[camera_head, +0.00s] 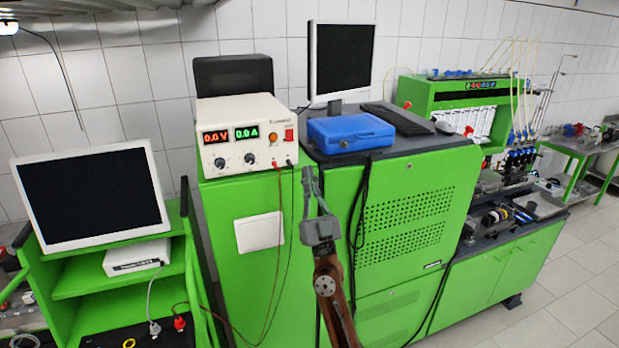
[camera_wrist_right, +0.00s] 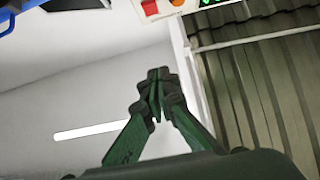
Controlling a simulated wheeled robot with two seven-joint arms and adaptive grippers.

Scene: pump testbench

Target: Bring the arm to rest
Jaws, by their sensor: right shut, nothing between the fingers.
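My right gripper (camera_head: 311,178) is in front of the green test bench cabinet (camera_head: 415,225), just below and right of the power supply (camera_head: 205,113) in the head view. Its arm comes up from the bottom middle. The fingers are shut and empty; in the right wrist view the fingertips (camera_wrist_right: 158,76) meet with nothing between them. I cannot tell the exact gap between the gripper and the cabinet front. My left gripper is not in view.
The power supply reads 0.0 V and 0.0 A; red and black cables hang from it near my gripper. A blue case (camera_head: 350,133) lies on the cabinet top. A monitor (camera_head: 92,198) stands on the left. Open floor (camera_head: 545,320) is at the right.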

